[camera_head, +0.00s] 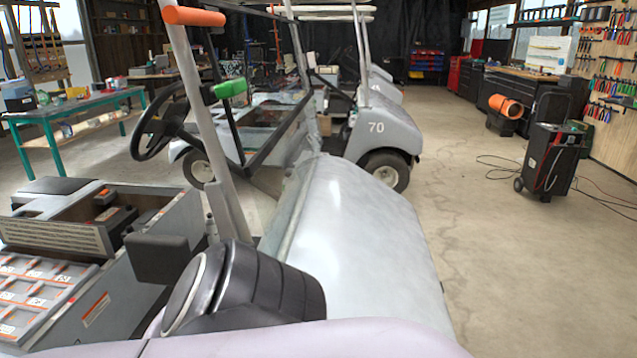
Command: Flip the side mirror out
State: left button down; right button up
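A dark grey, box-shaped housing (160,258) sits low beside the near grey pillar (205,120) of the closest cart. It looks like the side mirror, but I cannot be sure, and no reflecting face shows. A small dark upright piece stands between it and the pillar. The pillar leans and carries an orange sleeve (195,16) at its top. A green block (229,88) sits on a dark bracket behind the pillar. The cart's pale grey front body (350,250) spreads to the right.
A black steering wheel (160,125) is behind the pillar. An open compartment and a tray with red-marked cells (40,295) lie at lower left. Cart 70 (385,130) stands behind. A black machine (550,160) with cables is at right; floor (470,230) between is clear.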

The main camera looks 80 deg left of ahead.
aim_at(159, 260)
jog(key=k+j, duration=0.4)
jog(key=k, duration=0.2)
jog(key=k+j, duration=0.45)
jog(key=k, duration=0.15)
jog(key=k+j, duration=0.4)
jog(key=k, duration=0.2)
